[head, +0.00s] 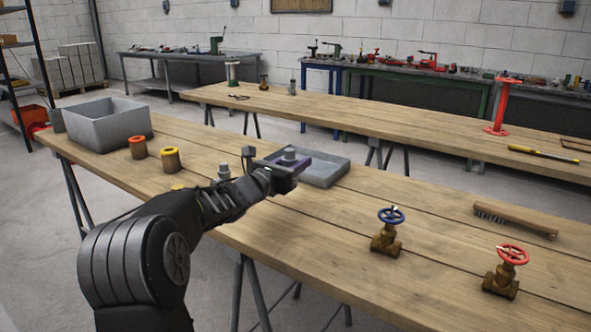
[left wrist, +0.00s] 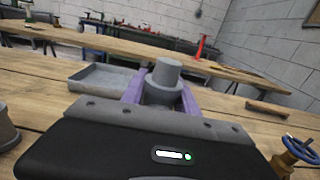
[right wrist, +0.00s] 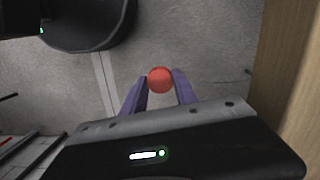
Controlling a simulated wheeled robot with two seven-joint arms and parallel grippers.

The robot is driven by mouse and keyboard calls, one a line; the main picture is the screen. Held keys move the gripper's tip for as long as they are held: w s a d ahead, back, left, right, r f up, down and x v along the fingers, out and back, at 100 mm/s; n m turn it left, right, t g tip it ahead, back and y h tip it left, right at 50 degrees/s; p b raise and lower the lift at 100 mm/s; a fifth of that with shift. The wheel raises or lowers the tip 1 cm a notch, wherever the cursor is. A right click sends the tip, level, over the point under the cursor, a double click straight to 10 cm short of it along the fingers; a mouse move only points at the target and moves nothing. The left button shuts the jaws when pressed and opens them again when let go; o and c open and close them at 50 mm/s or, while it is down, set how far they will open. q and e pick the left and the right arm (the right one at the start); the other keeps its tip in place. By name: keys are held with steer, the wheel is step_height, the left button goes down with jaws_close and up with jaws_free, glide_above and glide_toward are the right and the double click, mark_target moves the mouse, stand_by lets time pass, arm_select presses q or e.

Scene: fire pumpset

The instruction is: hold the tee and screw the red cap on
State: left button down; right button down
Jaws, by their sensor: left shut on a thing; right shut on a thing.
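A grey tee (head: 290,153) is held between the purple fingers of my left gripper (head: 286,163), above the front wooden table near the grey tray. In the left wrist view the tee (left wrist: 165,76) shows a stepped round grey end pointing up; its lower part is hidden by the gripper. My right gripper (right wrist: 160,92) is shut on the red cap (right wrist: 160,80), which shows as a round red face between its fingertips. In the right wrist view the cap is over the grey floor, beside a wooden edge. The right gripper and cap are not in the head view, apart from the tee.
A shallow grey tray (head: 325,173) lies behind the left gripper. A blue-wheel valve (head: 387,232), a red-wheel valve (head: 503,272) and a brush (head: 515,220) are on the right. A grey bin (head: 108,124) and brass-coloured cylinders (head: 171,159) are on the left. The middle front tabletop is clear.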

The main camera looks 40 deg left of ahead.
stand_by(0.4)
arm_select(q)
steer(key=c, duration=1.5)
jaws_free()
jaws_close()
steer(key=shift+s, duration=0.1)
